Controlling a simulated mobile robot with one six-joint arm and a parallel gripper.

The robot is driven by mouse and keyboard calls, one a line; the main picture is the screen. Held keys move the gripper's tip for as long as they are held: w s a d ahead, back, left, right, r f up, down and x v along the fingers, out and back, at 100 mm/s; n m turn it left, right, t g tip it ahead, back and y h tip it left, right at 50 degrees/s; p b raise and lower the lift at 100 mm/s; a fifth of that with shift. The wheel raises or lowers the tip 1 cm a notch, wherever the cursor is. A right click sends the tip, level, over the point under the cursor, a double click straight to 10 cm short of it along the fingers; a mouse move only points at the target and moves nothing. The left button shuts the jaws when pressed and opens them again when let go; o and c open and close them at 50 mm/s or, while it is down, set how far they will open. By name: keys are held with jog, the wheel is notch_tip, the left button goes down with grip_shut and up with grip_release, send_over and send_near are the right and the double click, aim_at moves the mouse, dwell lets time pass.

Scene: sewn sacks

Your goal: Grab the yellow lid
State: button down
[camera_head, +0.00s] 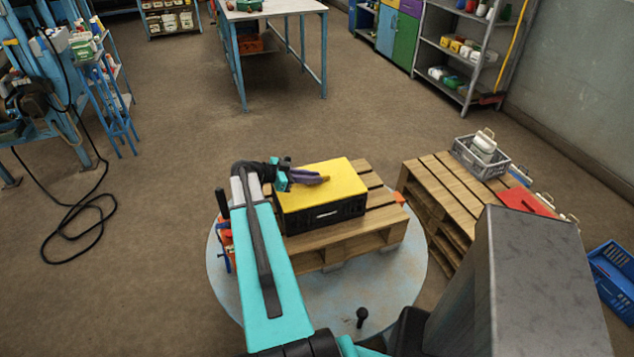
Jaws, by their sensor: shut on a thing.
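The yellow lid (337,182) lies flat on top of a black crate (327,217). The crate stands on a wooden pallet (372,223). My gripper (322,180) reaches in from the left, low over the middle of the lid. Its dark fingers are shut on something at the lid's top. The fingers hide the part they hold, and I cannot make out its shape. The lid looks level and seated on the crate.
The pallet rests on a round grey platform (392,285). A second pallet (437,185) at the right bears a grey crate (462,153) and a red lid (524,201). A blue crate (615,275) is at the right edge. Open floor lies behind, before the blue-legged table (281,8).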

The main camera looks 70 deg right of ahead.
jog(key=shift+r, duration=0.2)
jog(key=shift+r+b, duration=0.7)
jog(key=shift+r, duration=0.15)
jog(key=shift+a+r+b, duration=0.5)
jog(key=shift+r, duration=0.15)
jog(key=w+a+b, duration=0.1)
jog(key=a+b, duration=0.1)
jog(key=a, duration=0.5)
jog(key=w+a+r+b, duration=0.1)
jog(key=w+a+b, duration=0.1)
jog(key=a, duration=0.5)
jog(key=shift+a+r, duration=0.3)
jog(key=shift+a, duration=0.05)
jog(key=shift+w, duration=0.1)
